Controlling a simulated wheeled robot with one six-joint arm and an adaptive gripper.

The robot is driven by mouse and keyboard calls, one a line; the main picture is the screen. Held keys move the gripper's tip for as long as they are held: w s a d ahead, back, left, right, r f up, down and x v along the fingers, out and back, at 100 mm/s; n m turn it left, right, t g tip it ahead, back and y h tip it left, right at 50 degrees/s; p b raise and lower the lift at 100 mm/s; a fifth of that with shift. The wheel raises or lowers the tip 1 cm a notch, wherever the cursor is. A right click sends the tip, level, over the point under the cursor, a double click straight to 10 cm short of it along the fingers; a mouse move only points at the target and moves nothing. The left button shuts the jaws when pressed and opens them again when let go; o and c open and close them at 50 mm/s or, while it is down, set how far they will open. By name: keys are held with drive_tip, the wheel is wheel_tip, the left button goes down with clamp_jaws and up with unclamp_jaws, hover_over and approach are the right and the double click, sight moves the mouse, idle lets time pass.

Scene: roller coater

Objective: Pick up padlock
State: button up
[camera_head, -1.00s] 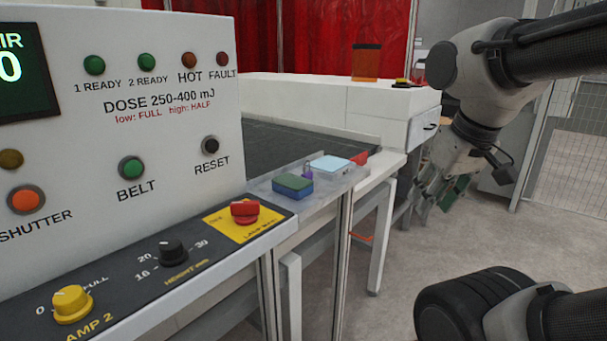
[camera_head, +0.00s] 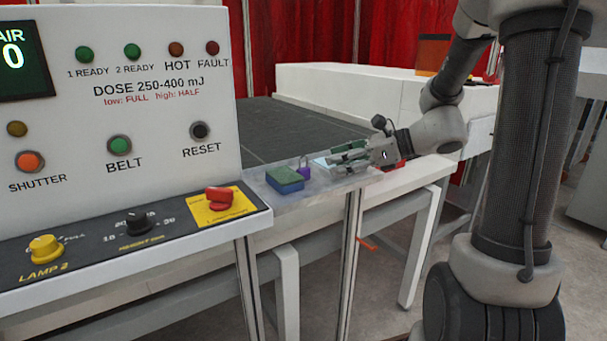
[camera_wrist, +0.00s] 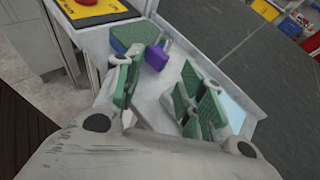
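A small purple padlock (camera_head: 305,169) stands on the narrow grey shelf beside the control panel, just right of a green and blue sponge-like block. In the wrist view the padlock (camera_wrist: 157,56), with its grey shackle, lies ahead of and between the finger lines, apart from the fingers. My gripper (camera_head: 333,160) is at the shelf's right part, pointing left toward the padlock, with a short gap between them. In the wrist view my gripper (camera_wrist: 160,90) has its green-padded fingers spread wide with nothing between them.
The green and blue block (camera_head: 285,180) sits close left of the padlock. A pale blue-topped box (camera_wrist: 236,112) lies beside my right finger, partly hidden. The red emergency knob (camera_head: 219,197) is on the panel to the left. A dark belt (camera_head: 300,130) runs behind the shelf.

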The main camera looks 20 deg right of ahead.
sight(305, 168)
drive_tip(key=x, duration=0.7)
drive_tip(key=shift+w+a+f, duration=0.1)
drive_tip(key=shift+w+a, duration=0.05)
drive_tip(key=shift+w, duration=0.1)
clamp_jaws()
